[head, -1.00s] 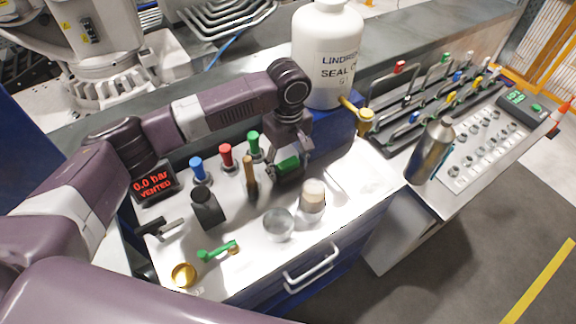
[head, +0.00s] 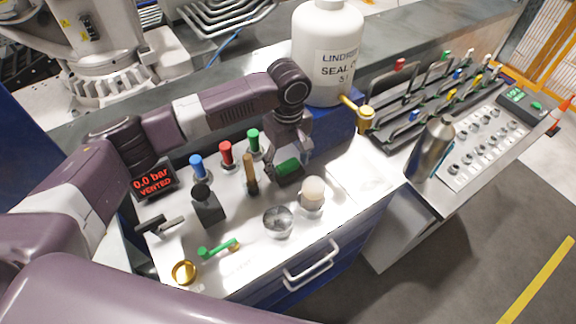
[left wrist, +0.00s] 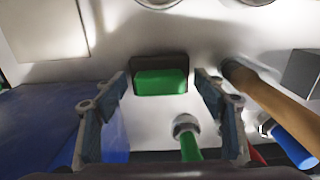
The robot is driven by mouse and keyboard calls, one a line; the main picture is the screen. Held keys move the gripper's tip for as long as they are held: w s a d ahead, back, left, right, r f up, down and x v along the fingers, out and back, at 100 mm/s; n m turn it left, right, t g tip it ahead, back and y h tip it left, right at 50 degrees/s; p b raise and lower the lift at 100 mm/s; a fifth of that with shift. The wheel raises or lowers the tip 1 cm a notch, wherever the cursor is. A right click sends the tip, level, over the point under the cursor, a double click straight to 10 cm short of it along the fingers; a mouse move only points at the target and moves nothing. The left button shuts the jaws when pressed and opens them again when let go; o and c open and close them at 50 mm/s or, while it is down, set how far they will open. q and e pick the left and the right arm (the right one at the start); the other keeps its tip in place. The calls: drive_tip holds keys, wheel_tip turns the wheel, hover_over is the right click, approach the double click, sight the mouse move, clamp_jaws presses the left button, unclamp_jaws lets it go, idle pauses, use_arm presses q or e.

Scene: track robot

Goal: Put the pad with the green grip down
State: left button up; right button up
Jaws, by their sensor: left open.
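The pad (head: 284,178) is a dark block with a green grip (head: 289,167) on top. It rests on the white bench top, right of the brown-handled tool. My left gripper (head: 291,152) is open just above it, pointing down. In the left wrist view the pad (left wrist: 160,62) and its green grip (left wrist: 161,84) lie between and beyond the two spread fingers, with gaps on both sides. My right gripper is not in view.
Blue, red and green knobs (head: 227,154) stand behind. A brown upright handle (head: 249,172) stands close left of the pad. A glass dish (head: 278,222) and a pale-topped jar (head: 313,190) are in front. A large white bottle (head: 326,50) stands behind right.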

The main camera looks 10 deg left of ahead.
sight(288, 163)
use_arm(q)
wheel_tip(288, 163, up, 11)
drive_tip(key=b, duration=0.2)
drive_tip(key=shift+r, duration=0.2)
idle(0.4)
